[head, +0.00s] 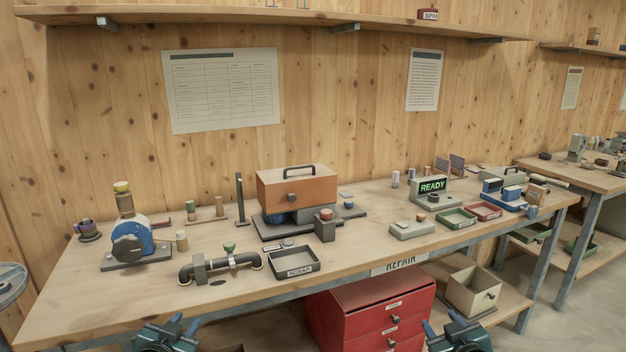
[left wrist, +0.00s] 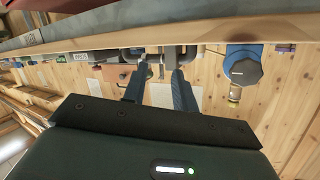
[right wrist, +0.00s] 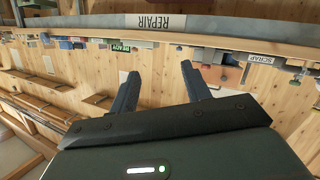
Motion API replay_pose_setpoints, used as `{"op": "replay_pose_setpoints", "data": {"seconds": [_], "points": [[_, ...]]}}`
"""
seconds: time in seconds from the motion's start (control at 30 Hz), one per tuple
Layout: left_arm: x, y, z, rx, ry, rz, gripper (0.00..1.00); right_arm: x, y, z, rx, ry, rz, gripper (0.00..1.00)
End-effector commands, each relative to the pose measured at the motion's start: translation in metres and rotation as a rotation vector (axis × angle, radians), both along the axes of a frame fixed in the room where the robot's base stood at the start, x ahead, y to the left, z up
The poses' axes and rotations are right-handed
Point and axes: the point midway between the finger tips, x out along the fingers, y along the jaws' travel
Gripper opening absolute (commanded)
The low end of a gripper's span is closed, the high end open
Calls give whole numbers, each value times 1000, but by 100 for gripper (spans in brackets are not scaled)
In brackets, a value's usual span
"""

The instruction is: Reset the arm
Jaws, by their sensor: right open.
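My left gripper (head: 182,322) is low in the head view, in front of the bench's front edge. In the left wrist view its two fingers (left wrist: 159,72) are apart, with only the distant bench seen between them. My right gripper (head: 443,322) is also low, in front of the bench and the red drawer cabinet. In the right wrist view its fingers (right wrist: 160,70) are spread wide and empty. Both grippers are clear of the objects on the bench. Most of both arms is out of view.
The wooden bench (head: 75,285) holds a blue round-faced device (head: 130,240), a pipe assembly (head: 222,264), a scrap tray (head: 293,280), an orange-brown box (head: 297,190) and a READY display (head: 432,186). Below stand a red drawer cabinet (head: 372,308) and an open beige bin (head: 472,290).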

Motion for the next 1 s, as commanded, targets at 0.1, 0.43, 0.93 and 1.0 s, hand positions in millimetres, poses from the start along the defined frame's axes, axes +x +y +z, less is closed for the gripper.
{"op": "replay_pose_setpoints", "data": {"seconds": [0.1,0.43,0.93,1.0], "points": [[-66,-37,-55,-45,97,-53,28,-66,38,-55,46,97,54,48],[-251,-117,-120,-208,328,-132,28,-251,117,-120,210,328,131,48],[-298,-133,-121,-259,387,-135,28,-298,133,-121,262,387,134,48],[-298,-133,-121,-259,387,-135,28,-298,133,-121,262,387,134,48]]}}
